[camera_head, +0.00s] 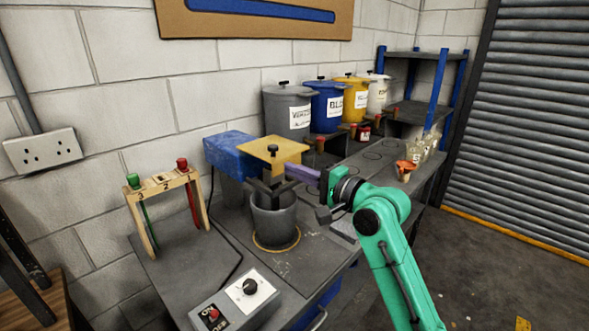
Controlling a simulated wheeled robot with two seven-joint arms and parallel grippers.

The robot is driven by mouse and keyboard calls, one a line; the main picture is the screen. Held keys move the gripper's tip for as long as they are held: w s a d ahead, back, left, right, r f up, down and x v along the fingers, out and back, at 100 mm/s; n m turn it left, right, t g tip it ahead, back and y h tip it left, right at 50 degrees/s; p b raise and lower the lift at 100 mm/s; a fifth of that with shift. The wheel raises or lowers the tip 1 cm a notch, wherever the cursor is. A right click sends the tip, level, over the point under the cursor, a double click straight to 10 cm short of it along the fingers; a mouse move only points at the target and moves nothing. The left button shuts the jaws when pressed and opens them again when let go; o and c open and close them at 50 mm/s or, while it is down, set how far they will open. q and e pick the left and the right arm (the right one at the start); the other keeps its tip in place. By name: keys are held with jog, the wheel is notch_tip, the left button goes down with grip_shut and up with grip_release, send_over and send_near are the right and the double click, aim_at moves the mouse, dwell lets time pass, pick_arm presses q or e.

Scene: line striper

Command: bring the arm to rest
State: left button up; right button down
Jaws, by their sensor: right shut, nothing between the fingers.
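My right arm (393,245), green with dark joints, comes in from the lower right. My right gripper (324,213) is shut and empty, just right of the grey mixing pot (274,224). Its fingers are small and partly hidden by the wrist, and I cannot tell whether they touch anything. A purple bar (303,174) shows just above and left of the wrist. My left gripper is out of view.
A mixer with a blue housing (228,151) and yellow top plate (275,149) stands over the pot. A control box (235,303) sits in front. Wooden rack (161,184) is left; several lidded bins, including a blue one (327,103), stand behind. Floor at right is mostly clear.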

jog(key=s+d+f+n+g+h, duration=0.1)
jog(key=s+d+f+n+h, duration=0.25)
jog(key=f, duration=0.75)
jog(key=s+d+f+n+g+h, duration=0.15)
jog(key=s+d+f+h, duration=0.35)
jog(key=f, duration=0.7)
jog(key=s+d+f+n+g+h, duration=0.2)
jog(key=s+d+f, duration=0.2)
jog(key=s, duration=0.4)
jog(key=s+d+f+n+g+h, duration=0.1)
jog(key=s+d+f+n+g, duration=0.1)
jog(key=s+d+f, duration=0.4)
jog(key=s+d+f+n+g+h, duration=0.1)
jog(key=s+d+f+g+h, duration=0.15)
jog(key=s, duration=0.65)
notch_tip(320, 180, down, 21)
jog(key=s+d+f+g, duration=0.1)
jog(key=s+d+f, duration=0.1)
jog(key=s+f, duration=0.6)
jog(key=s+d+f+g, duration=0.1)
jog(key=s+f, duration=0.7)
jog(key=s, duration=0.2)
jog(key=shift+s+d+n+y, duration=0.25)
jog(key=shift+d+n+y, duration=0.05)
jog(key=shift+d+n, duration=0.1)
jog(key=shift+a, duration=0.1)
